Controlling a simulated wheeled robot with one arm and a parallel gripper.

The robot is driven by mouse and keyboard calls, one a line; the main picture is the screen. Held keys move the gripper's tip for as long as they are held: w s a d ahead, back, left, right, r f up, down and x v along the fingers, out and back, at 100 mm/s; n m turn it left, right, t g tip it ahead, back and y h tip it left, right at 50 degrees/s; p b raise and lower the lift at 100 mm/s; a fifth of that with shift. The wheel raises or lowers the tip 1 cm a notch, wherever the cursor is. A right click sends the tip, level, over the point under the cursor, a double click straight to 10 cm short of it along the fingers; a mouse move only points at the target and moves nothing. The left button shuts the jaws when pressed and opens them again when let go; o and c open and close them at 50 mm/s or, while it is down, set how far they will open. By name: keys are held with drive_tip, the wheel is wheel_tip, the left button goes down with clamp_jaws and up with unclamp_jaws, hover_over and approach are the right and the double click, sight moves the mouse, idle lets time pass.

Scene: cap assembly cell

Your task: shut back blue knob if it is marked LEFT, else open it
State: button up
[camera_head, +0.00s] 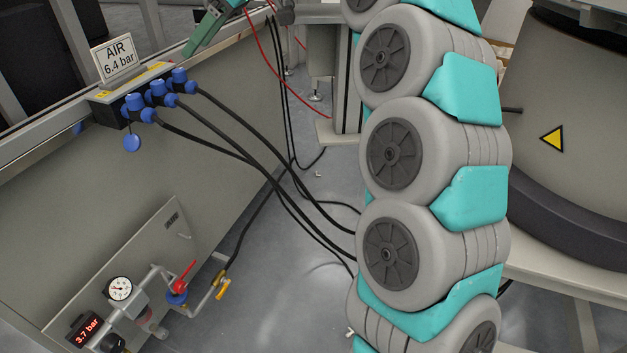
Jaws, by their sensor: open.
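Several blue knobs sit on a dark manifold block with a yellow-labelled top at the upper left, on the edge of the grey cabinet. The back blue knob (180,76) is the farthest along the row. A middle blue knob (157,91) and a front blue knob (134,103) stand nearer. A round blue piece (132,143) hangs below the front one. Black hoses leave the blue fittings. The marking at the back knob is too small to read, and I cannot tell if the knob is open or shut. My gripper is not in view.
A sign (118,58) reading "AIR 6.4 bar" stands behind the manifold. Black hoses (240,157) arch right across the floor.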

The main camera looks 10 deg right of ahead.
drive_tip(key=s+d+f+m+g+h+p, duration=0.1)
drive_tip(key=s+d+f+m+h+p, duration=0.1)
drive_tip(key=s, duration=0.6)
drive_tip(key=s+d+f+m+g+h+p, duration=0.1)
drive_tip(key=s+d+f+m+h+p, duration=0.1)
drive_tip(key=s+d+f+m, duration=0.2)
drive_tip(key=s+d+f+m+h+p, duration=0.2)
drive_tip(key=s+d+f, duration=0.5)
drive_tip(key=s, duration=0.5)
drive_tip(key=d+m, duration=0.1)
drive_tip(key=d, duration=0.1)
drive_tip(key=shift+s+d+f+g, duration=0.35)
drive_tip(key=shift+s+g, duration=0.05)
drive_tip(key=s+d+f+m+g+h, duration=0.1)
drive_tip(key=s+d+f+m, duration=0.1)
drive_tip(key=s+d+f, duration=0.2)
drive_tip(key=s+d+f+m+g+h, duration=0.1)
drive_tip(key=s+d+f+m, duration=0.2)
drive_tip(key=s, duration=0.8)
wheel_tip(320, 180, down, 3)
drive_tip(key=shift+s+d+f+h, duration=0.15)
drive_tip(key=shift+s+d+h, duration=0.15)
drive_tip(key=shift+d, duration=0.7)
drive_tip(key=shift+c, duration=0.8)
drive_tip(key=shift+a, duration=0.15)
drive_tip(key=shift+c, duration=0.2)
